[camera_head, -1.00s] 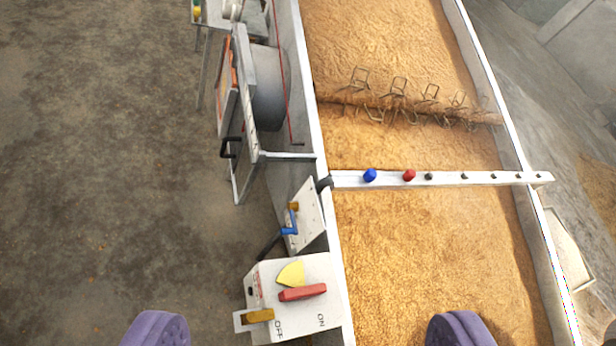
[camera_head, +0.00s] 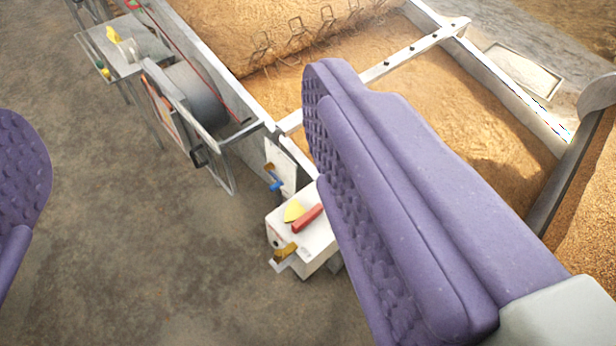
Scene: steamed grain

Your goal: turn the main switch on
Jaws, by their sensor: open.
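The main switch box (camera_head: 318,241) is a white box low beside the grain bed, near the picture's middle. Its red handle (camera_head: 307,218) lies on top, next to a yellow piece (camera_head: 294,211). A brass-coloured tab (camera_head: 284,253) sticks out of its front lower side. The ON and OFF lettering cannot be read now. My gripper (camera_head: 172,165) is open and empty, with purple padded fingers wide apart. The left finger is at the left edge; the right finger is large in front and covers part of the view right of the box. Neither finger appears to touch the handle.
A small panel with a blue lever (camera_head: 275,182) stands just behind the box. A grey drum (camera_head: 198,104) in a metal frame is farther up left. The grain bed (camera_head: 480,125) with its white crossbar (camera_head: 415,48) lies to the right. The floor at left is clear.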

